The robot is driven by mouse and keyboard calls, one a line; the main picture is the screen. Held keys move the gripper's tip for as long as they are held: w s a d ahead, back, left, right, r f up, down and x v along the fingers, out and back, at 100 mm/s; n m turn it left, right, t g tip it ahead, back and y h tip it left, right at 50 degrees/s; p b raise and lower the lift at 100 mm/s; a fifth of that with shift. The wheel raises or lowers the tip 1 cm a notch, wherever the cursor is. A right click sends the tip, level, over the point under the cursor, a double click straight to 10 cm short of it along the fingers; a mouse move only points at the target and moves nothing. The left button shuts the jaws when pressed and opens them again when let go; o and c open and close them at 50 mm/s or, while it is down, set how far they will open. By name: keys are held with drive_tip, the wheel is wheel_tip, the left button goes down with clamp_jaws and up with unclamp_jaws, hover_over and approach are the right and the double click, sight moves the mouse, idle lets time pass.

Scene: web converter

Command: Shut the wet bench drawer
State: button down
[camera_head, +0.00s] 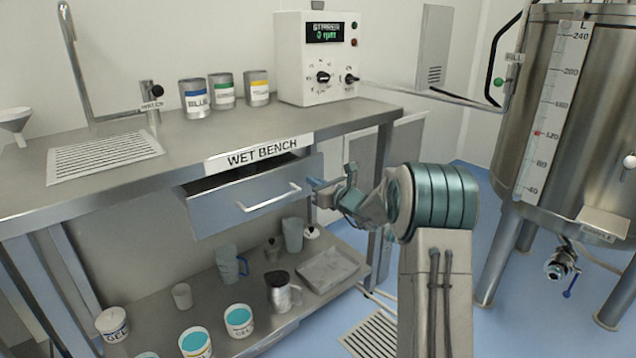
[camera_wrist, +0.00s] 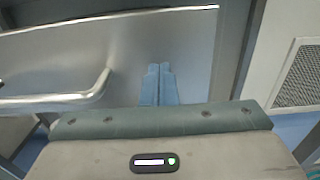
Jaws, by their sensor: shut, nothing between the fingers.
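The wet bench drawer (camera_head: 232,208) is a metal drawer under the bench top, below the WET BENCH label. It stands pulled out, with a dark gap showing above its front. Its bar handle (camera_head: 268,198) runs across the front. In the wrist view the drawer front (camera_wrist: 130,60) fills the upper middle and the handle (camera_wrist: 60,100) is at the left. My gripper (camera_head: 314,184) is at the right end of the drawer front, to the right of the handle. Its blue fingers (camera_wrist: 159,72) are together and empty, pointing at the front. I cannot tell whether they touch it.
The bench top (camera_head: 190,140) bears several cans, a stirrer control box (camera_head: 318,60) and a tap. The lower shelf (camera_head: 255,335) holds jugs, tubs and a tray (camera_head: 328,268). A large steel tank (camera_head: 545,120) stands at the right. Blue floor lies between.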

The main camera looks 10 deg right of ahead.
drive_tip(key=shift+w+r, duration=0.15)
drive_tip(key=shift+r, duration=0.2)
drive_tip(key=p+v, duration=0.1)
drive_tip(key=v, duration=1.3)
drive_tip(key=s+a+r+n+g+y+p, duration=0.1)
drive_tip(key=s+a+r+n+g+p, duration=0.55)
drive_tip(key=s+a+n, duration=0.2)
drive_tip(key=s+a+r+n+g+y+p, duration=0.1)
drive_tip(key=s+a+r+n+g+p, duration=0.5)
drive_tip(key=s+a+p, duration=0.25)
drive_tip(key=s+d+r+n+h+p, duration=0.3)
drive_tip(key=s+r+n+h+p, duration=0.2)
drive_tip(key=s+r+n+p, duration=0.1)
drive_tip(key=s+d+r+n+h+p, duration=0.4)
drive_tip(key=s+r+n+p, duration=0.3)
drive_tip(key=s+n, duration=0.3)
drive_tip(key=s+h+p, duration=0.1)
drive_tip(key=s, duration=0.1)
drive_tip(key=shift+s+d+g+p, duration=0.15)
drive_tip(key=shift+s+g+p, duration=0.15)
drive_tip(key=shift+g+p, duration=0.05)
